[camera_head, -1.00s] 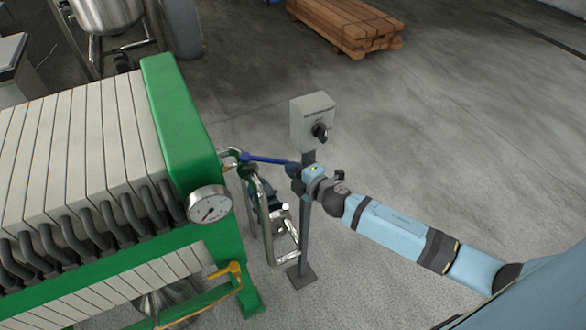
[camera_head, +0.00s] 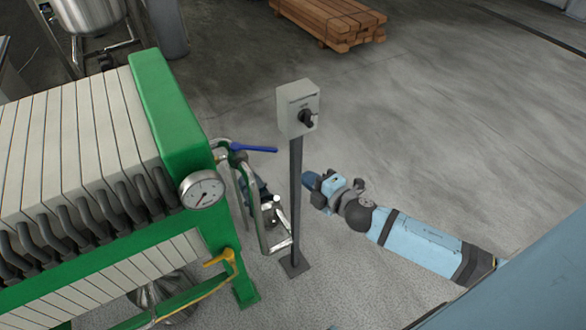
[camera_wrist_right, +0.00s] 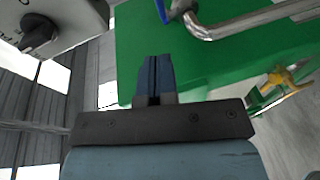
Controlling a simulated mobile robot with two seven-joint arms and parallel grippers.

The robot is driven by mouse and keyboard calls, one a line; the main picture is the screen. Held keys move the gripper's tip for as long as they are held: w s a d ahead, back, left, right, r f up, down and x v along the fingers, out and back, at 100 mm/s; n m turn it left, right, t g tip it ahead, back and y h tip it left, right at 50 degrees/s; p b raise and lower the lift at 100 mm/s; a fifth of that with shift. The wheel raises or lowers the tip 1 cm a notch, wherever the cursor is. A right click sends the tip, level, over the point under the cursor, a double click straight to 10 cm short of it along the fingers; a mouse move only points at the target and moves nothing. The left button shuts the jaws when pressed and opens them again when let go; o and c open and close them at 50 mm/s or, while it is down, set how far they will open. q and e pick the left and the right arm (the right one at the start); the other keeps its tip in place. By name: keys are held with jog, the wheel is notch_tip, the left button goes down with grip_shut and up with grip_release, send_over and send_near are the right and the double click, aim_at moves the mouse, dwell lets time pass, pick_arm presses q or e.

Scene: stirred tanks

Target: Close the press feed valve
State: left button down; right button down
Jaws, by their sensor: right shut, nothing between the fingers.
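The valve's blue lever (camera_head: 256,149) sits on the steel pipe (camera_head: 222,146) beside the green press end plate (camera_head: 172,110) and points right, towards the post. A small blue part of it shows at the top edge of the right wrist view (camera_wrist_right: 163,10). My right gripper (camera_head: 308,181) is right of the post, lower in the head view than the lever and apart from it. In the right wrist view its dark blue fingers (camera_wrist_right: 154,76) are together with nothing between them. My left gripper is not in view.
A grey control box (camera_head: 298,107) with a black knob stands on a thin post (camera_head: 296,200) between the lever and my right gripper. A pressure gauge (camera_head: 202,190) and a yellow-handled valve (camera_head: 217,257) are on the press. Stacked timber (camera_head: 330,20) lies behind; floor at right is clear.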

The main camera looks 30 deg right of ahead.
aim_at(263, 150)
jog(key=a+f+m+g+h, duration=0.15)
jog(key=a+m+h, duration=0.25)
jog(key=a+h, duration=0.5)
jog(key=s+a+r+m+g+h+p, duration=0.1)
jog(key=s+a+r+m+h, duration=0.1)
jog(key=a, duration=0.4)
jog(key=s+a+r+m+h, duration=0.2)
jog(key=a, duration=0.4)
jog(key=shift+m+g, duration=0.25)
jog(key=shift+m, duration=0.05)
jog(key=x, duration=1.6)
jog(key=p+x, duration=0.1)
jog(key=x, duration=0.7)
jog(key=shift+d+r, duration=0.3)
jog(key=shift+d, duration=0.1)
jog(key=shift+d, duration=0.1)
